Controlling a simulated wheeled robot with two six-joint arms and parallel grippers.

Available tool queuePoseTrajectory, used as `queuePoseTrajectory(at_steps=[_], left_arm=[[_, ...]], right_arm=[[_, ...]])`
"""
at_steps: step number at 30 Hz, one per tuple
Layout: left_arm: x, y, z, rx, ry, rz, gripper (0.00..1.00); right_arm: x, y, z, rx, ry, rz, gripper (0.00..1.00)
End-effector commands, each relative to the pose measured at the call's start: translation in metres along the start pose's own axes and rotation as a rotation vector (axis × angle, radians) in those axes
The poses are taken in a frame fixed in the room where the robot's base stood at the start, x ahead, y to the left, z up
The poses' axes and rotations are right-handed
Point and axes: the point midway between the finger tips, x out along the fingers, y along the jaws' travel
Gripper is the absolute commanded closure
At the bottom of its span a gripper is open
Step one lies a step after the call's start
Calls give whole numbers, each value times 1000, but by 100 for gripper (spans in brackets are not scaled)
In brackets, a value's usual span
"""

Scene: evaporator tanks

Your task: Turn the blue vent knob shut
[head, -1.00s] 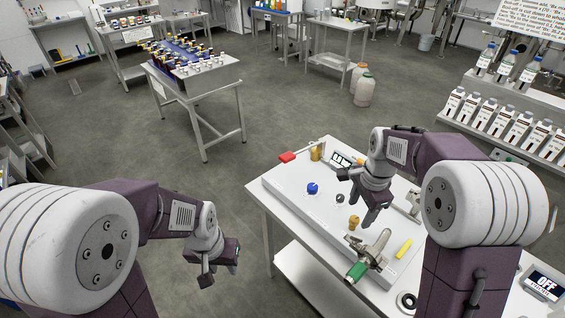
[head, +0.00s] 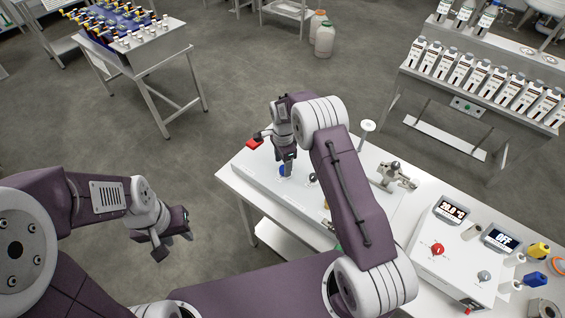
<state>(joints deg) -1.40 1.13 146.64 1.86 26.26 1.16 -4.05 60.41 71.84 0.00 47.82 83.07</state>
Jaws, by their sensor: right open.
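The blue vent knob (head: 282,171) shows in the head view on the light panel (head: 252,178) on the bench, partly hidden by my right gripper. My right gripper (head: 286,168) points down at the knob with its jaws open. I cannot tell whether its fingers touch the knob or are just above it. My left gripper (head: 172,245) hangs over the floor to the left of the bench, empty, with its fingers apart.
A red handle (head: 255,143) sits at the panel's far left corner. Metal valve fittings (head: 393,176) stand right of my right arm. A control box (head: 437,262) with a red knob is at the bench's right. My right arm hides the panel's middle.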

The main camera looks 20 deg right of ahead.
Motion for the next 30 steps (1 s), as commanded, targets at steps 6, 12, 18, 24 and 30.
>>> queuePoseTrajectory(at_steps=[6, 12, 18, 24, 30], left_arm=[[-7, 0, 0, 0, 0, 0, 64], [-6, 0, 0, 0, 0, 0, 64], [-6, 0, 0, 0, 0, 0, 64], [-6, 0, 0, 0, 0, 0, 64], [-4, 0, 0, 0, 0, 0, 64]], right_arm=[[16, 0, 0, 0, 0, 0, 41], [17, 0, 0, 0, 0, -1, 41], [17, -1, 0, 0, 0, -3, 96], [16, -1, -1, 0, 1, -4, 100], [16, -1, -1, -28, 2, -4, 100]])
